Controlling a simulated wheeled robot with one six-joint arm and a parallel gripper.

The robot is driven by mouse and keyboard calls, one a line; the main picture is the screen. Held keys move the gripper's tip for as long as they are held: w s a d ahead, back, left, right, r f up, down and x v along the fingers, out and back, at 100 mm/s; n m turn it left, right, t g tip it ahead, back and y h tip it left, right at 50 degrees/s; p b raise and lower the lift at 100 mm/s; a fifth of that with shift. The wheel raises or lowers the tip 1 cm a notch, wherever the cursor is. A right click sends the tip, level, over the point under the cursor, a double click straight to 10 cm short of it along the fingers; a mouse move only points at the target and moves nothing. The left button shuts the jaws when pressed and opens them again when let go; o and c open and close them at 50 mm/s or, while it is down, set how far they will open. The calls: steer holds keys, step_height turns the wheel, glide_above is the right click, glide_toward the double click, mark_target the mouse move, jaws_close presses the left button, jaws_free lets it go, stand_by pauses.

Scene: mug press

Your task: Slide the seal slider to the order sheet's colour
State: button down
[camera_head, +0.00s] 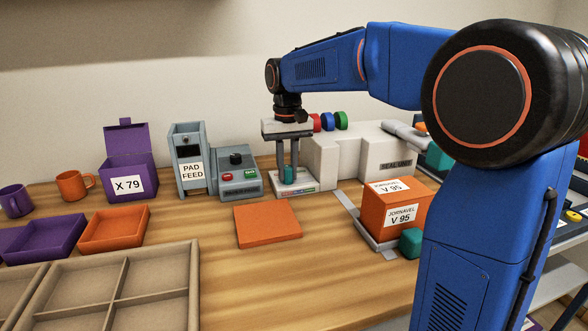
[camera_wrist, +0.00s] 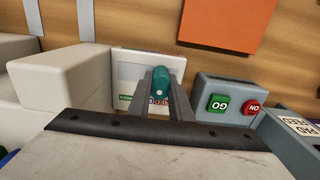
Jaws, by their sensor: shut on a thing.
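My gripper (camera_head: 290,174) points down over the seal slider's pale panel (camera_head: 294,190), in front of the white machine. Its fingers are shut on the slider's teal knob (camera_head: 289,175); the wrist view also shows the knob (camera_wrist: 161,83) between both fingers. The panel (camera_wrist: 130,62) carries a row of small coloured labels along one edge: green at the left in the wrist view, with blue and red ones near the fingers. The fingers hide part of this row, so I cannot tell which label the knob lines up with. I cannot make out an order sheet in either view.
The white machine (camera_head: 366,157) bears red, blue and green rolls (camera_head: 327,122). A grey control box (camera_head: 238,173) and a pad feed (camera_head: 188,160) stand left of the slider. An orange slab (camera_head: 267,224) lies in front; an orange box (camera_head: 398,210) stands right.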

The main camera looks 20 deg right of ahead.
steer(key=shift+a, duration=0.75)
steer(key=c, duration=1.6)
jaws_free()
steer(key=shift+a, duration=0.15)
steer(key=shift+r, duration=0.1)
step_height(320, 180, up, 17)
steer(key=shift+r, duration=0.1)
steer(key=shift+s, duration=0.1)
